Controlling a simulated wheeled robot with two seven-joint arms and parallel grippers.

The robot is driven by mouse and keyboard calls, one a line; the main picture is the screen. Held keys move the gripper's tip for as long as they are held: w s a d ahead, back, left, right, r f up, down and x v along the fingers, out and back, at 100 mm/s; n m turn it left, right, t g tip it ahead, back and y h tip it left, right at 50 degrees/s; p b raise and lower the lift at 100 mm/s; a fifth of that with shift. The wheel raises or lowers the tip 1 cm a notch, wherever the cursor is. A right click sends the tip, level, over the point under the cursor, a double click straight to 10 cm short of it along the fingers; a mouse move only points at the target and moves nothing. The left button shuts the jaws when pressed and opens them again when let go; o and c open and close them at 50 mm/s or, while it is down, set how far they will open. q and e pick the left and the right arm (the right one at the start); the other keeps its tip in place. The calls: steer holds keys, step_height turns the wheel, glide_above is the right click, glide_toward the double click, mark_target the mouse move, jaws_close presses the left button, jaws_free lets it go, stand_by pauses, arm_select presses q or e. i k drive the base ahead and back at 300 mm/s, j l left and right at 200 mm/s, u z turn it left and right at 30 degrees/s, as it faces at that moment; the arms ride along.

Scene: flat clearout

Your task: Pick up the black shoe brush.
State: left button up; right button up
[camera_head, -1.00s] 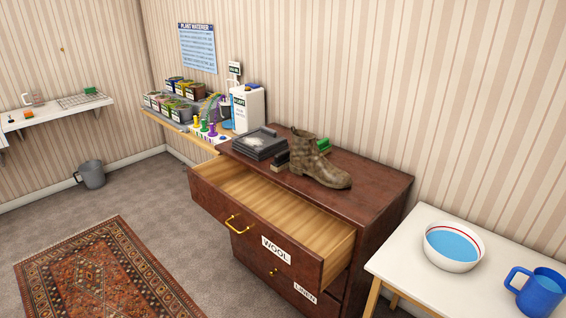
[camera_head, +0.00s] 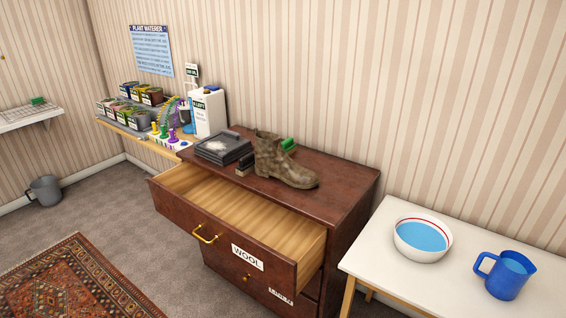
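The black shoe brush (camera_head: 244,167) stands on top of the brown dresser (camera_head: 335,177), between a dark box and a brown boot. The boot (camera_head: 283,163) partly hides it. A green brush (camera_head: 289,144) shows behind the boot. Neither of my grippers is in view.
The dresser's top drawer (camera_head: 245,211), labelled WOOL, is pulled open and looks empty. The dark box (camera_head: 222,148) sits at the dresser's left end. To the right, a white table (camera_head: 370,262) bears a bowl of water (camera_head: 422,238) and a blue jug (camera_head: 505,275). A patterned rug (camera_head: 75,280) lies at lower left.

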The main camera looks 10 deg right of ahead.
mark_target(246, 165)
steer(key=i+j+z, duration=0.4)
steer(key=j+z, duration=0.15)
steer(key=i+j+z, duration=0.25)
steer(key=j, duration=0.2)
steer(key=i+j+z, duration=0.1)
steer(key=j, duration=0.35)
steer(key=i+j+z, duration=0.1)
steer(key=j, duration=0.4)
steer(key=i+j, duration=0.2)
steer(key=j, duration=0.25)
steer(key=i+j+z, duration=0.15)
steer(key=j, duration=0.35)
steer(key=i+j, duration=0.1)
steer(key=j, duration=0.75)
steer(key=i+j, duration=0.15)
steer(key=j, duration=0.25)
steer(key=i+j, duration=0.1)
steer(key=j, duration=0.35)
